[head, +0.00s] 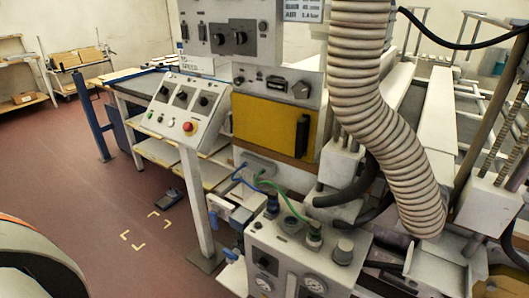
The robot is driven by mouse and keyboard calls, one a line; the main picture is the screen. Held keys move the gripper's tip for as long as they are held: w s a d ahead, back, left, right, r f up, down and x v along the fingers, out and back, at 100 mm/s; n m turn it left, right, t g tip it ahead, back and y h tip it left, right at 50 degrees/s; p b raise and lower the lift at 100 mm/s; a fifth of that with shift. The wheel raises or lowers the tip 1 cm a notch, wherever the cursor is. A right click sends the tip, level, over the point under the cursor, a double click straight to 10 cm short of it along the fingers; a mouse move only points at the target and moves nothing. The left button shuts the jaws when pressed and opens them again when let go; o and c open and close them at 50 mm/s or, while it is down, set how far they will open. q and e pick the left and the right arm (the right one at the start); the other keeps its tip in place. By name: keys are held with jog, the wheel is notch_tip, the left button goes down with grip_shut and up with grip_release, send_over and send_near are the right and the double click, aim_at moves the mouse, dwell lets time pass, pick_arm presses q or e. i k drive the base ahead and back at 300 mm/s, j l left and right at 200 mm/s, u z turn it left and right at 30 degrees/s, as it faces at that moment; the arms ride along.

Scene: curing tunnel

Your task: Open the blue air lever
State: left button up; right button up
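A white air unit box (290,262) with round gauges and knobs stands at the bottom centre. A small blue handle (231,254) sticks out at the box's left side, and another blue piece (213,219) shows just above it, by the pale post. A blue fitting (272,205) stands on top of the box, near the end of a blue hose (248,183). I cannot tell for certain which blue part is the air lever, nor its position. Neither of my grippers is in view.
A control panel (188,110) with a red button stands on a post (200,205) left of the box. A thick ribbed hose (375,110) hangs at the right. A foot pedal (168,198) lies on the floor near yellow corner marks (148,228).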

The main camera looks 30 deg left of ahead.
aim_at(213, 215)
jog(key=j+u, duration=0.15)
jog(key=u, duration=1.1)
